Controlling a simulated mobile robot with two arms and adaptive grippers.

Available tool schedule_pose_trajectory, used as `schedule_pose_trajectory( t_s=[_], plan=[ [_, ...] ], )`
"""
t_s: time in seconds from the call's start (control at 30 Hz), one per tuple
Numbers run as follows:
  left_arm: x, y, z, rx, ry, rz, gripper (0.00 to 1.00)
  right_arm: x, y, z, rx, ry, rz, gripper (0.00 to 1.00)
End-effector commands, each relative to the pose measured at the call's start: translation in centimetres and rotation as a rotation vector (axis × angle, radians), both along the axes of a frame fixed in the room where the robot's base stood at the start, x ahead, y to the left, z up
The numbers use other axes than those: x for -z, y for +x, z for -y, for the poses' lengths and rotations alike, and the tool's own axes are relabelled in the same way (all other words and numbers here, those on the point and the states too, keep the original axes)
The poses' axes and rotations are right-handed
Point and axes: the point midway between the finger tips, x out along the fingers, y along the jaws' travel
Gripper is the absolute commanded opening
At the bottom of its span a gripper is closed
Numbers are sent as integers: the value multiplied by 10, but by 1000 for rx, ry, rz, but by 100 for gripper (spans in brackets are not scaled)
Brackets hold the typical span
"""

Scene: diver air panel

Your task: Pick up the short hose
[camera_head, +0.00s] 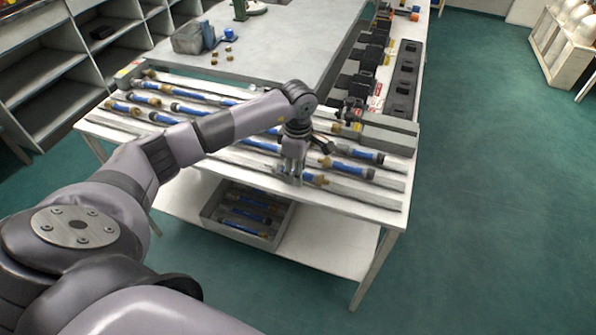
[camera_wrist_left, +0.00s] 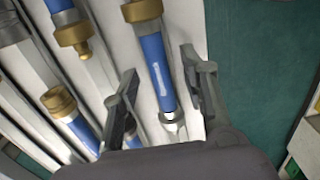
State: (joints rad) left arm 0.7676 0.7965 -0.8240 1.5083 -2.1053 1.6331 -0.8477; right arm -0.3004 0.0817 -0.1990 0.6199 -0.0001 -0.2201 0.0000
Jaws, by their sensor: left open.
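Several blue hoses with brass or silver end fittings lie in the slots of a white rack (camera_head: 385,203). My left gripper (camera_head: 291,174) is over the front row near the rack's right end, pointing down. In the left wrist view its two fingers are open, one on each side of a short blue hose (camera_wrist_left: 154,65) with a brass fitting at the far end and a silver fitting at the near end. The fingers look apart from the hose; their exact height above it is unclear. In the head view this hose (camera_head: 310,177) is partly hidden by the gripper. My right gripper is out of view.
Neighbouring hoses (camera_wrist_left: 82,132) lie close on the left of the gripper. A grey bin (camera_head: 207,213) with more hoses stands on the lower shelf. A grey block (camera_head: 388,135) and black fittings sit at the rack's back right.

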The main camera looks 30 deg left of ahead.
Motion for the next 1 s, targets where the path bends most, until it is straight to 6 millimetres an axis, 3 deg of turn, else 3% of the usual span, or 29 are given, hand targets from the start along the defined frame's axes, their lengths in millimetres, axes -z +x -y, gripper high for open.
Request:
schedule_pose_trajectory(
  t_s=[0.17, 0.77, 1.0],
  plan=[
    [0, 0, 0, 0, 0, 0, 40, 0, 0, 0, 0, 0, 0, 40],
    [0, 0, 0, 0, 0, 0, 1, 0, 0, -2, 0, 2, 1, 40],
    [0, 0, 0, 0, 0, 0, 0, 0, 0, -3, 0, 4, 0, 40]
  ],
)
